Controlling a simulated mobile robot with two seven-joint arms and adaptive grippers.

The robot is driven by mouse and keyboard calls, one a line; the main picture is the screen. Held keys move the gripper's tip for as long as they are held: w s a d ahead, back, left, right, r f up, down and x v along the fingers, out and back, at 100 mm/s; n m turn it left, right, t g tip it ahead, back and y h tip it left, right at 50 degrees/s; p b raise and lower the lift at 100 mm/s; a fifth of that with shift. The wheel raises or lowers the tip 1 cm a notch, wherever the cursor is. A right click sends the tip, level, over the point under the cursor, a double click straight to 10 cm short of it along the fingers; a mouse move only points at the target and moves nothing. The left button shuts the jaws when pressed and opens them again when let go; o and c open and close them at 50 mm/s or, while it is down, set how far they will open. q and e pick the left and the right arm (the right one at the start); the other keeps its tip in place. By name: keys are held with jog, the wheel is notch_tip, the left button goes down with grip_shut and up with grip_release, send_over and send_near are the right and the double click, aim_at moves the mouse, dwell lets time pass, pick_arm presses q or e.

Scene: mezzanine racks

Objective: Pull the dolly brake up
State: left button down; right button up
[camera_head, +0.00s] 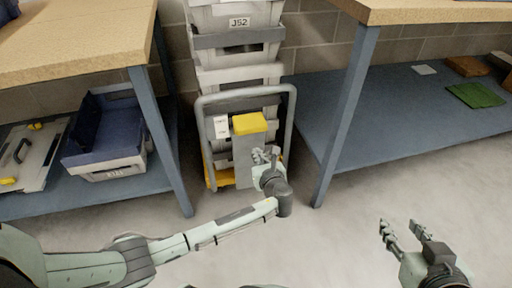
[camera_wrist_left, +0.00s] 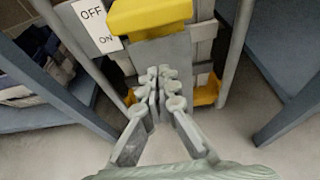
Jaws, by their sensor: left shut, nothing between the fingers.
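The dolly (camera_head: 290,120) stands between two racks, with a grey tube frame and yellow base parts. Its brake is a yellow block (camera_head: 250,123) on top of a grey post (camera_head: 243,163); the yellow block also shows at the top of the left wrist view (camera_wrist_left: 150,14). A white label (camera_head: 221,127) beside it reads OFF above ON in the left wrist view (camera_wrist_left: 97,25). My left gripper (camera_head: 265,153) is shut and empty, in front of the post and below the yellow block; I cannot tell whether it touches the post. My right gripper (camera_head: 400,228) is open and empty at the lower right.
Stacked grey crates (camera_head: 238,75) stand on the dolly. Blue rack legs (camera_head: 160,140) and (camera_head: 345,115) flank it closely. A blue-grey bin (camera_head: 105,135) sits on the left lower shelf, a green mat (camera_head: 475,95) on the right one. The floor in front is clear.

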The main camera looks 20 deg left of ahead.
pick_arm(q)
jog(key=v, duration=0.4)
jog(key=shift+s+d+p, duration=0.25)
jog(key=shift+s+p, duration=0.05)
jog(key=shift+p, duration=0.05)
pick_arm(e)
jog(key=s+d+f+g+h, duration=0.1)
jog(key=s+d+f+g, duration=0.1)
jog(key=s+d+f, duration=0.1)
jog(key=shift+s+d+f+g, duration=0.15)
jog(key=shift+d+f+g, duration=0.15)
jog(key=shift+d, duration=0.1)
